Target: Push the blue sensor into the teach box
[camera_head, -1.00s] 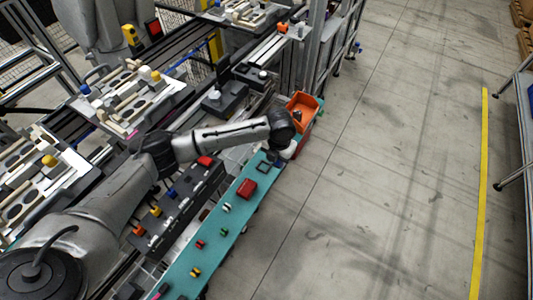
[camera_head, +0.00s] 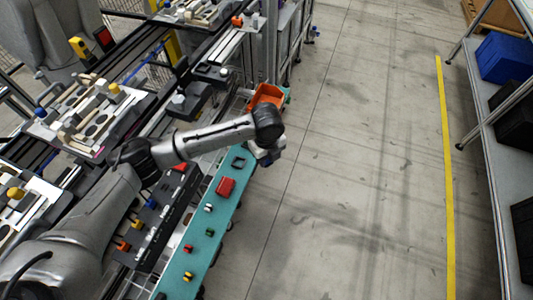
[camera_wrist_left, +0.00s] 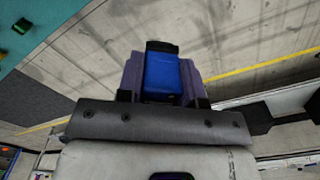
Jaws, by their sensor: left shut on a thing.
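My left gripper (camera_head: 268,158) is shut on the blue sensor (camera_wrist_left: 162,76), which has a dark end and sits between two purple-grey fingers in the left wrist view. In the head view the gripper hangs by the right edge of the teal bench strip, below the orange bin, partly hidden by my arm. A long dark box (camera_head: 148,238), seemingly the teach box, lies left of the strip. It carries red, blue, yellow and orange pieces along its top and is apart from the gripper. My right gripper is not in view.
The teal strip (camera_head: 197,252) holds a red block (camera_head: 225,187), a dark square frame (camera_head: 238,163) and several small coloured pieces. An orange bin (camera_head: 266,96) stands at its far end. Pallets with parts are at left.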

